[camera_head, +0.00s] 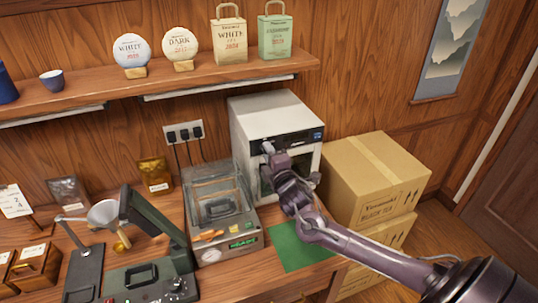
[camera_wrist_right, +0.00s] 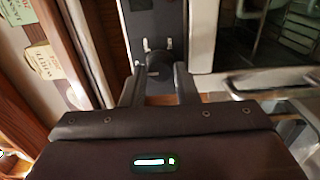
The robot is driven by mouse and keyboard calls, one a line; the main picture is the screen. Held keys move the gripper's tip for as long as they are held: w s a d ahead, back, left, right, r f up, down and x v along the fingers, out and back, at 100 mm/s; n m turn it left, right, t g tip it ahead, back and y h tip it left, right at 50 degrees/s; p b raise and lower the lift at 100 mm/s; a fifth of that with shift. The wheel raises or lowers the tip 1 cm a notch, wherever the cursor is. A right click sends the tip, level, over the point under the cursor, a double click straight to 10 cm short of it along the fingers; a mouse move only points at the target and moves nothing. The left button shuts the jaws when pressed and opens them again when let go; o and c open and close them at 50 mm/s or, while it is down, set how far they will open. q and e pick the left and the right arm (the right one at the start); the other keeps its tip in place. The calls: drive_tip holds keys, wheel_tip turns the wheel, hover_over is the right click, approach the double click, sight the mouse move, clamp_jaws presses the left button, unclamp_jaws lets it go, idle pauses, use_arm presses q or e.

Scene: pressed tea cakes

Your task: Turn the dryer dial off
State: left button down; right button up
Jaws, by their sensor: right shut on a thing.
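The dryer (camera_head: 265,108) is the white box at the back of the table, with a dark control panel across its top front and a small blue display. My right gripper (camera_head: 268,150) reaches the left part of this panel. In the right wrist view, the dark round dial (camera_wrist_right: 158,63) sits between the two fingers of my right gripper (camera_wrist_right: 159,76), which are shut on it. A short white mark shows on the panel on each side just above it. In the head view the gripper hides the dial. My left gripper is not in view.
Stacked cardboard boxes (camera_head: 375,178) stand right of the dryer. A clear-lidded machine (camera_head: 236,243) stands to its left, with a dark press-like device (camera_head: 150,283) further left. A green mat (camera_head: 290,246) lies under my right arm. A wall shelf (camera_head: 185,78) runs above.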

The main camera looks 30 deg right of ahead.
drive_tip(key=shift+f, duration=0.1)
idle(0.4)
drive_tip(key=o, duration=0.9)
drive_tip(key=shift+o, duration=0.2)
drive_tip(key=b+v, duration=0.3)
drive_tip(key=v, duration=0.5)
drive_tip(key=shift+w, duration=0.1)
